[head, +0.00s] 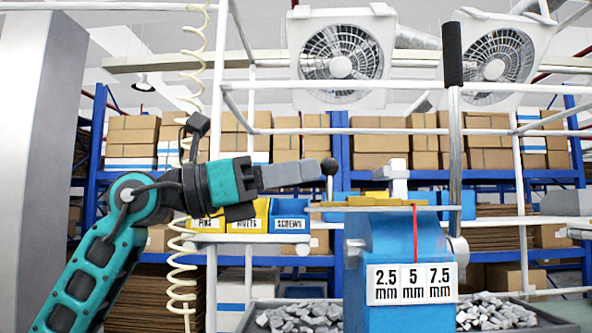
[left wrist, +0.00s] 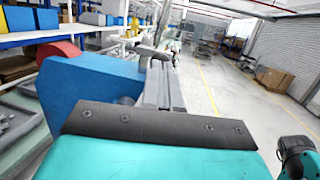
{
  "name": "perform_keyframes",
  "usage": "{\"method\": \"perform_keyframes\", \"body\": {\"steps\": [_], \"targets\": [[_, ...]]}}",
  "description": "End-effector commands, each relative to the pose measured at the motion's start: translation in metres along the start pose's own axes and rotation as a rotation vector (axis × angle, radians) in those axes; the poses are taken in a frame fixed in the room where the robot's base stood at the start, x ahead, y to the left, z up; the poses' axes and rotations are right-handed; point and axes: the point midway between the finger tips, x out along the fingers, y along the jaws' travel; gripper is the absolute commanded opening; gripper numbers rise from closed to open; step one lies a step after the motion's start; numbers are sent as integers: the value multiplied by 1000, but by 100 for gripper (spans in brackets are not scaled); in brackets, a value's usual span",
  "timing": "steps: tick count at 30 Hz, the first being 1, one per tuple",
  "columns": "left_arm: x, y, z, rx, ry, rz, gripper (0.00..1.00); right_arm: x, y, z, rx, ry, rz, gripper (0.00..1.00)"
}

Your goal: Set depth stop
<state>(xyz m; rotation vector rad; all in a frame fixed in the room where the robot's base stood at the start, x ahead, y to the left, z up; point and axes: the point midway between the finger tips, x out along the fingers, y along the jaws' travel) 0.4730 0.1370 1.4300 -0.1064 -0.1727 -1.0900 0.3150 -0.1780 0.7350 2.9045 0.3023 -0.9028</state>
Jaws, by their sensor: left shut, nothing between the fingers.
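A blue machine (head: 388,255) stands right of centre. Its white scale plate (head: 412,284) reads 2.5, 5 and 7.5 mm. A thin red pointer (head: 415,232) hangs above the 5 mm mark. A dark ball knob (head: 329,167) stands on a short stem at the left end of a flat bar (head: 345,208). My left gripper (head: 322,172) is shut and empty, level with the knob, its tips at or just beside it; contact cannot be told. In the left wrist view the fingers (left wrist: 164,85) point away beside the blue machine (left wrist: 90,92). My right gripper is out of view.
A tall lever with a black grip (head: 453,55) rises on the machine's right. Yellow and blue labelled bins (head: 290,215) stand behind my gripper. Trays of grey pieces (head: 300,316) flank the machine. A coiled hose (head: 183,265) hangs behind my left arm. Open floor (left wrist: 225,110) lies right in the wrist view.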

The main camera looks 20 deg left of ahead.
Motion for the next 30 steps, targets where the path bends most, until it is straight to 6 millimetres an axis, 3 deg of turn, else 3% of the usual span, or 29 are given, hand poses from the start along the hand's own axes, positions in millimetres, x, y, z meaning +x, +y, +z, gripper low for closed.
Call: {"method": "perform_keyframes", "body": {"steps": [4, 13, 30], "targets": [[2, 0, 0, 0, 1, -1, 0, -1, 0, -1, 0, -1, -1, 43], [40, -8, -6, 0, 0, -2, 0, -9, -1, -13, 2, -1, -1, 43], [33, -6, -10, 1, -2, -3, 0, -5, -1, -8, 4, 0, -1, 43]]}}
